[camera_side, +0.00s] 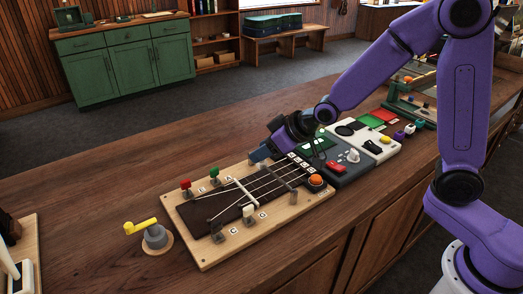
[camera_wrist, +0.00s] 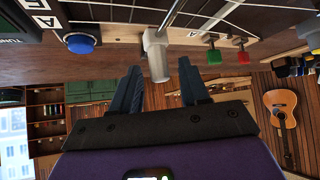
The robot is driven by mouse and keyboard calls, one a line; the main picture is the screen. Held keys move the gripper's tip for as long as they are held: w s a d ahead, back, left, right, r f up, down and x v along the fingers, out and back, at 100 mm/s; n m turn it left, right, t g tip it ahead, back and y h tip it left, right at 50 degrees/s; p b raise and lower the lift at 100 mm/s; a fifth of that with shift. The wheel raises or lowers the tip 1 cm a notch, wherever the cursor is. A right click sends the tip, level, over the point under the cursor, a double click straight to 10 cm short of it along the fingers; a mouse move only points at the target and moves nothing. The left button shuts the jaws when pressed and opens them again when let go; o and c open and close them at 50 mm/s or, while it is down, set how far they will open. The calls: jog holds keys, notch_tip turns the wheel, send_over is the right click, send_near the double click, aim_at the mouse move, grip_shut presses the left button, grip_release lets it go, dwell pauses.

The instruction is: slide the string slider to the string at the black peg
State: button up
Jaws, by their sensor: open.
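The wooden string board (camera_side: 205,258) lies on the bench with strings over a dark fretboard (camera_side: 222,201). A pale bar (camera_side: 243,191) crosses the strings, and a grey bar (camera_side: 287,178) crosses near the lettered end. The black peg (camera_side: 216,228) stands on the near side beside the white peg. My gripper (camera_side: 262,153) is low at the board's far edge. In the wrist view its open fingers stand either side of a light grey round handle (camera_wrist: 155,52), with gaps on both sides. The handle's link to the string slider is hidden in the side view.
A red peg (camera_side: 186,185) and green peg (camera_side: 214,172) stand on the far side, the white peg (camera_side: 248,211) on the near side. An orange button (camera_side: 315,180) and a grey device with a knob (camera_side: 352,156) sit right. A yellow crank (camera_side: 142,226) stands left.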

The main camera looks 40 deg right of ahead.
jog(key=shift+w+a+f, duration=0.15)
jog(key=shift+w+f, duration=0.2)
jog(key=shift+f, duration=0.05)
grip_shut()
jog(key=shift+s, duration=2.6)
grip_release()
